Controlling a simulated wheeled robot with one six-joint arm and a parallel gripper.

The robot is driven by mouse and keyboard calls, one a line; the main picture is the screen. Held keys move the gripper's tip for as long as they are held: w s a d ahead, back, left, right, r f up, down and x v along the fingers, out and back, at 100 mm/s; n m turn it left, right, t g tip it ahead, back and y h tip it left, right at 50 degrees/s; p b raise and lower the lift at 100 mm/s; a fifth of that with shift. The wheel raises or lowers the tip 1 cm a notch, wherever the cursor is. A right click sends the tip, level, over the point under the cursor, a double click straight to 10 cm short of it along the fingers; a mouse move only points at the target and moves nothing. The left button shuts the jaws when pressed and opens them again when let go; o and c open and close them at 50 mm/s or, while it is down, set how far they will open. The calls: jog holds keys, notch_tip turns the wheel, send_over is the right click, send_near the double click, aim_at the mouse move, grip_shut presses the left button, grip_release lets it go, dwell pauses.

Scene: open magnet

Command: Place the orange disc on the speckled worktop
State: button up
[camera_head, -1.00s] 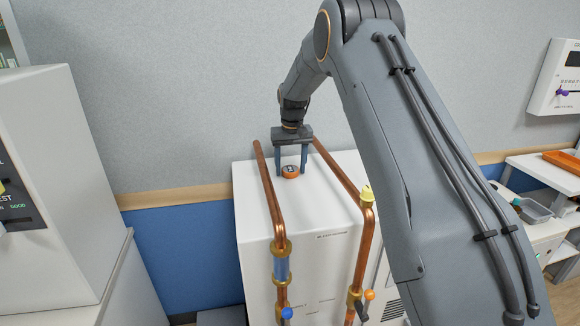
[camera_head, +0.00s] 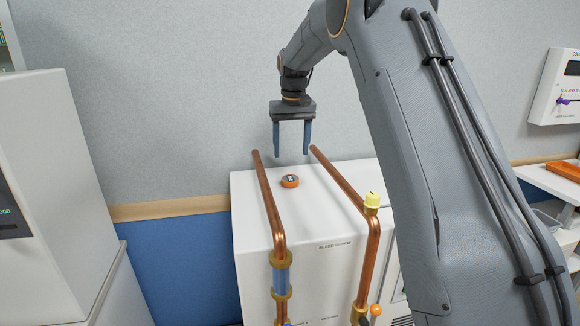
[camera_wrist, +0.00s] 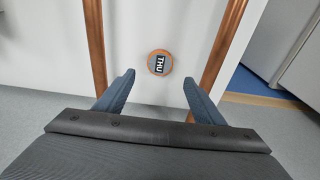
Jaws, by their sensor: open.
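The orange disc (camera_head: 290,181) lies flat on the white top of a cabinet, between two copper pipes. It has a dark label, which reads "THU" in the wrist view (camera_wrist: 160,62). My gripper (camera_head: 291,154) is open and empty, above the disc and clear of it. In the wrist view my two blue fingers (camera_wrist: 158,85) are spread apart, with the disc beyond their tips. I cannot make out a speckled worktop in these frames.
The left copper pipe (camera_head: 266,205) and right copper pipe (camera_head: 345,188) run along the white cabinet (camera_head: 318,220). A grey-white machine (camera_head: 50,165) stands at left. An orange tray (camera_head: 564,169) lies on a shelf at right.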

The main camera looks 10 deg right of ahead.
jog(key=shift+o, duration=0.3)
jog(key=shift+r, duration=0.55)
jog(key=g+b, duration=0.1)
jog(key=b, duration=0.3)
send_over(290, 178)
jog(key=f, duration=0.4)
jog(key=shift+w+d+f, duration=0.15)
jog(key=shift+w+d, duration=0.05)
jog(key=shift+d, duration=0.1)
notch_tip(290, 178, down, 2)
jog(key=shift+s+f+p, duration=0.1)
jog(key=shift+s+p, duration=0.05)
jog(key=shift+p, duration=0.65)
jog(key=f+p, duration=0.1)
jog(key=f, duration=0.2)
jog(key=f+p, duration=0.1)
jog(key=shift+s+a+f+p, duration=0.2)
jog(key=shift+a+p, duration=0.05)
jog(key=shift+p, duration=0.1)
jog(key=shift+f, duration=0.4)
jog(key=c, duration=1.2)
